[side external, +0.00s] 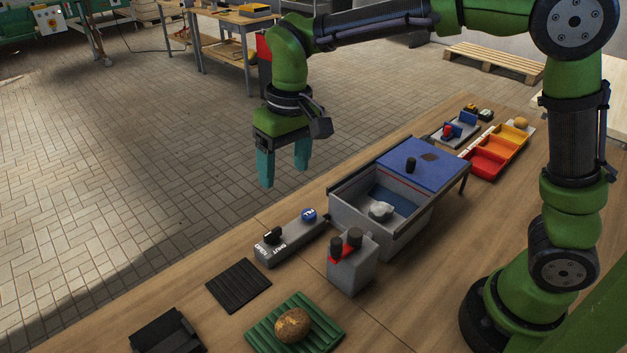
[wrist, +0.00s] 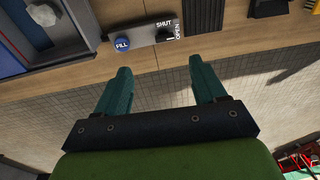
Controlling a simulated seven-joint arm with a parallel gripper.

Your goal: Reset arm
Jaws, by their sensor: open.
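My gripper (side external: 285,168) is raised in the air beyond the far edge of the table, over the tiled floor. Its two teal fingers are apart with nothing between them. In the wrist view the open fingers (wrist: 160,92) show against the floor and the table edge. My green arm reaches across from its base at the right of the side view. A potato (side external: 293,325) lies on a green ribbed mat (side external: 262,337) at the front of the table, well away from my gripper.
A grey bin (side external: 348,205) with a blue top (side external: 432,163) stands mid-table. A control box (side external: 287,240) with a blue FILL button sits at the edge. A grey block (side external: 352,270) with black knobs is nearby. Coloured trays (side external: 487,163) are at the back. Space around my gripper is clear.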

